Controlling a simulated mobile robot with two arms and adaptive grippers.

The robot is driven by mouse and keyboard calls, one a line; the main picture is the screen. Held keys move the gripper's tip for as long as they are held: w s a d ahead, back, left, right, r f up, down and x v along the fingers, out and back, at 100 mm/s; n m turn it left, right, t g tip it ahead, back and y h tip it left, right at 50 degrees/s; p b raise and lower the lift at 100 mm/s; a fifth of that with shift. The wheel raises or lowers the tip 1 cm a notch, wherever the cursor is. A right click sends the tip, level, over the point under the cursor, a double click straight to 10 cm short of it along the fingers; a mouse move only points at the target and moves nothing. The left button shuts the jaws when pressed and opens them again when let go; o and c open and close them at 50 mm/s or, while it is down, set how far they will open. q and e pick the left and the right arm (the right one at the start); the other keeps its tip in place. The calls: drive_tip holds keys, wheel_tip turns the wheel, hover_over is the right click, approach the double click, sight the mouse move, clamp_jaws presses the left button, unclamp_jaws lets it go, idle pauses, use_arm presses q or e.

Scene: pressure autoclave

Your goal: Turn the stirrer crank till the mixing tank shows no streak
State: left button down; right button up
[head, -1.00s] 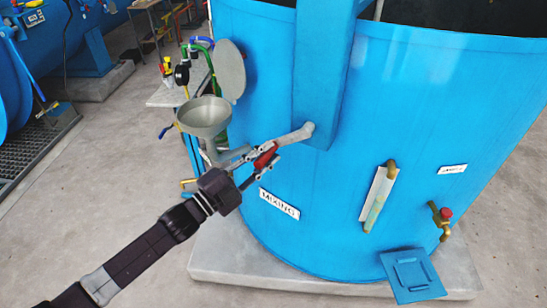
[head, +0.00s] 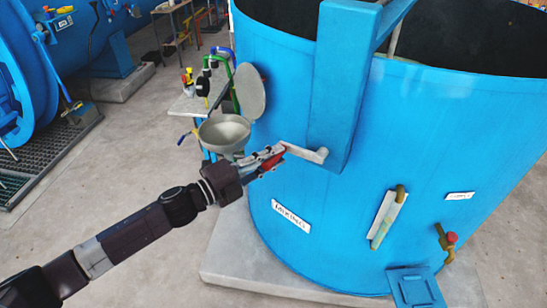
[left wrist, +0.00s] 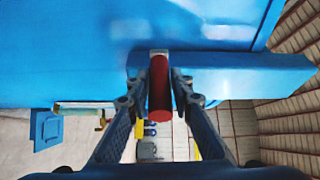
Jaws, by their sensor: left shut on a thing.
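The blue mixing tank (head: 280,165) with its "MIXING" label (head: 291,216) fills the right of the head view. The grey stirrer crank arm (head: 308,153) sits low on the tank's blue upright and points left, slightly up. My left gripper (head: 268,160) is shut on the crank's red handle (head: 272,164). In the left wrist view the red handle (left wrist: 159,88) stands between both fingers. A sight glass (head: 387,218) with a yellow-green tube is on the tank's front; I cannot make out a streak in it. My right gripper is in neither current view.
A grey funnel (head: 224,132) with a raised round lid (head: 251,90) stands left of the crank, close to my left gripper. A brass tap with a red knob (head: 450,238) sticks out at the right. The concrete floor (head: 130,150) at left is open.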

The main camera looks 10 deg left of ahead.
use_arm(q)
drive_tip(key=shift+d+r, duration=0.15)
drive_tip(key=shift+r, duration=0.3)
drive_tip(key=c, duration=1.9)
unclamp_jaws()
drive_tip(key=shift+o, duration=0.9)
drive_tip(key=shift+s+d+f, duration=0.1)
drive_tip(key=shift+f, duration=0.05)
drive_tip(key=shift+s+a+f, duration=0.15)
drive_tip(key=shift+s+a, duration=0.2)
drive_tip(key=shift+a, duration=0.15)
drive_tip(key=v, duration=1.1)
drive_tip(key=shift+d, duration=0.15)
